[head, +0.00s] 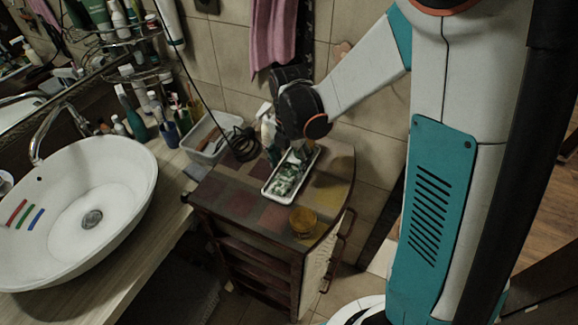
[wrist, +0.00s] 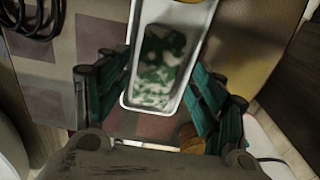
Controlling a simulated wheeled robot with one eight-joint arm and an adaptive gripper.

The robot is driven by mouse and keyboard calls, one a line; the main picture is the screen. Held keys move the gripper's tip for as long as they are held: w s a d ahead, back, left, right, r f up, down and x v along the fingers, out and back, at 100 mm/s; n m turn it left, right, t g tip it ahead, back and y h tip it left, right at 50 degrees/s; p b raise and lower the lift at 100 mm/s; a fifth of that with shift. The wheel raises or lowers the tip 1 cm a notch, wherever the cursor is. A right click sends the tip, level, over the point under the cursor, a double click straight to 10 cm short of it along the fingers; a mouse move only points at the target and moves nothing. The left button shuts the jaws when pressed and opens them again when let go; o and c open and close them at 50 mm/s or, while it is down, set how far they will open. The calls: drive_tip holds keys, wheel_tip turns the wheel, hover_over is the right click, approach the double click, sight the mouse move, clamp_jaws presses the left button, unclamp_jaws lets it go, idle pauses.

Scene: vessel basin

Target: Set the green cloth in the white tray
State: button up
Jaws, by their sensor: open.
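The green cloth (head: 284,180), patterned green and white, lies in the white tray (head: 266,188) on top of the small cabinet. In the wrist view the cloth (wrist: 160,65) lies flat on the floor of the tray (wrist: 133,103), inside its rim. My gripper (head: 298,155) is at the tray's far end in the head view. In the wrist view my gripper (wrist: 160,85) is open, its fingers on either side of the tray, with nothing held between them. The gripper and wrist hide part of the tray's far end in the head view.
An amber jar (head: 303,221) stands on the cabinet top (head: 240,205) near the tray. A spray bottle (head: 267,125) and a coil of black cable (head: 243,146) are behind to the left. A white bin (head: 205,140) and a basin (head: 125,190) are further left.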

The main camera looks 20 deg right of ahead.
sight(289, 170)
wheel_tip(289, 170, up, 9)
drive_tip(key=p, duration=0.2)
drive_tip(key=s+r+m+t, duration=0.3)
drive_tip(key=s+r+m, duration=0.2)
drive_tip(key=m, duration=0.8)
drive_tip(key=s+d+r+m+t, duration=0.1)
drive_tip(key=s+r+m+t, duration=0.3)
drive_tip(key=s+m, duration=0.6)
drive_tip(key=r+m, duration=0.1)
drive_tip(key=m, duration=0.3)
drive_tip(key=shift+s, duration=0.2)
